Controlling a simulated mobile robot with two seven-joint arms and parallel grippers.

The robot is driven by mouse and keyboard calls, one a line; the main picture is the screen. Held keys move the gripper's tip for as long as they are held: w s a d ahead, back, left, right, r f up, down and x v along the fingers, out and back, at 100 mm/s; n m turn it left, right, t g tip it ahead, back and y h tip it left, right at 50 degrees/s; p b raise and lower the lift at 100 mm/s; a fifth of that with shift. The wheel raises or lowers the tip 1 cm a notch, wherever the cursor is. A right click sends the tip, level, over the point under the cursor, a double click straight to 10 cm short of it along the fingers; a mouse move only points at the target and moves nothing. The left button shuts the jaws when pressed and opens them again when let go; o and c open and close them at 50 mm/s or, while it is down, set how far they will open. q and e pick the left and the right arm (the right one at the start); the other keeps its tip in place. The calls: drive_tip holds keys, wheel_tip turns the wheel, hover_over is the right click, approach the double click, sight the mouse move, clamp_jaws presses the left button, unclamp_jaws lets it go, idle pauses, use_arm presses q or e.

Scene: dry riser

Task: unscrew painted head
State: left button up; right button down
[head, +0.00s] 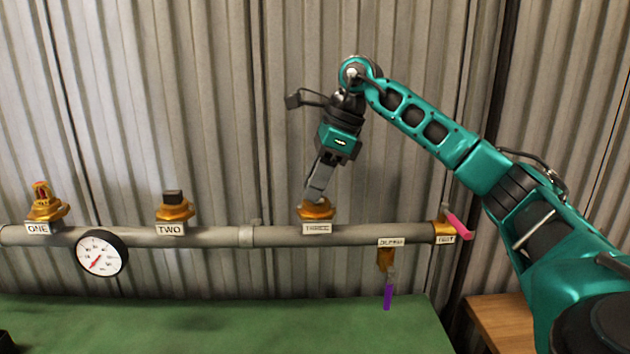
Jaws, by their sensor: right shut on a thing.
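A grey horizontal pipe (275,236) carries three brass fittings labelled ONE, TWO and THREE. On fitting ONE (46,210) stands a small head (41,192) with red and yellowish parts. Fitting TWO (174,210) has a dark square top (173,197). My right gripper (313,195) comes down tilted onto fitting THREE (316,211). Its fingers are shut on the fitting's top piece, which they mostly hide, so I cannot tell its paint or shape. My left gripper is not in view.
A round white gauge (102,254) hangs below the pipe. At the right are a pink lever (458,226) and a purple handle (388,296) below the pipe.

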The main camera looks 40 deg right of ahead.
drive_tip(key=n+g, duration=0.1)
drive_tip(key=n, duration=0.2)
drive_tip(key=c, duration=0.8)
unclamp_jaws()
drive_tip(key=shift+s+d+y, duration=0.1)
drive_tip(key=shift+y, duration=0.2)
drive_tip(key=m+t+h, duration=0.1)
drive_tip(key=m, duration=0.3)
drive_tip(key=m+t+h, duration=0.1)
drive_tip(key=m, duration=0.3)
drive_tip(key=shift+m, duration=0.3)
drive_tip(key=m+h, duration=0.1)
drive_tip(key=m, duration=0.1)
drive_tip(key=m+h, duration=0.1)
drive_tip(key=m, duration=0.2)
drive_tip(key=shift+m+t+h, duration=0.3)
drive_tip(key=shift+t, duration=0.1)
drive_tip(key=m+h, duration=0.1)
drive_tip(key=m, duration=0.2)
